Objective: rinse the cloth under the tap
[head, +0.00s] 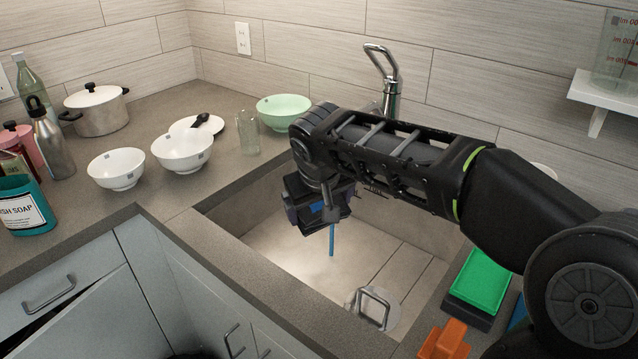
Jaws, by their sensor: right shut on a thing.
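My right gripper (322,212) reaches in from the right and points down over the sink (300,260). It is shut on a narrow blue thing, which I take to be the cloth (331,240), seen nearly edge-on and hanging below the fingers into the basin. Most of the grip is hidden by the dark gripper body. The chrome tap (392,90) stands at the back of the sink. My forearm covers its lower part, and I cannot make out running water. My left gripper is out of view.
White bowls (117,168), a glass (247,135) and a green bowl (284,111) stand left of and behind the sink. A metal drain piece (375,308) sits in the basin.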

